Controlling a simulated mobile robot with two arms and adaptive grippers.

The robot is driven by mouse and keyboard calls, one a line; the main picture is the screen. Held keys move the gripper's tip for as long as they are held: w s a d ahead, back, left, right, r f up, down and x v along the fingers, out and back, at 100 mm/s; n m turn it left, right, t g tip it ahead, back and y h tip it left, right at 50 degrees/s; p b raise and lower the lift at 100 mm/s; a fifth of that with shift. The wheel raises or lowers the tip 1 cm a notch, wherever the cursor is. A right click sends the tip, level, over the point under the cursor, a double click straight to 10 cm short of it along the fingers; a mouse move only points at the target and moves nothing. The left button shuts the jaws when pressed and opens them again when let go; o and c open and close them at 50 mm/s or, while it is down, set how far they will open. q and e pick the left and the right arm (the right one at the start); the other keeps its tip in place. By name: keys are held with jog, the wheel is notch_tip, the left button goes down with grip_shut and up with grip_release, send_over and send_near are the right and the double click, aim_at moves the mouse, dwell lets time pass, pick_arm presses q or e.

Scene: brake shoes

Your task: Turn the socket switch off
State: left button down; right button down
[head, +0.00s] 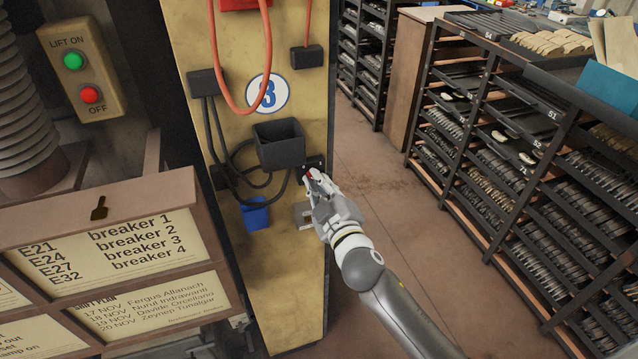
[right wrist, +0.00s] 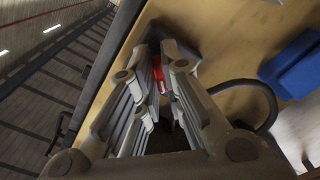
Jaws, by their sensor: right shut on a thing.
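A dark socket (head: 316,162) is fixed low on the yellow column, to the right of the black box. A small red part, seemingly its switch (head: 307,174), shows at the fingertips of my right gripper (head: 311,179). In the right wrist view, the red switch (right wrist: 157,72) lies between the fingers of my right gripper (right wrist: 163,68), which are closed on it. The fingers hide much of the socket, so I cannot tell the switch's position. My left gripper is not in view.
The yellow column (head: 290,230) carries a black box (head: 279,145), dark cables and a blue holder (head: 255,214). A lift panel (head: 82,74) and a breaker list board (head: 110,243) stand left. Shelves of brake shoes (head: 480,165) stand right, with open floor between.

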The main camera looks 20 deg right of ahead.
jog(key=c, duration=1.6)
grip_release()
jog(key=shift+d, duration=0.1)
jog(key=shift+o, duration=0.2)
jog(key=shift+w, duration=0.1)
jog(key=s, duration=1.2)
jog(key=shift+d, duration=0.15)
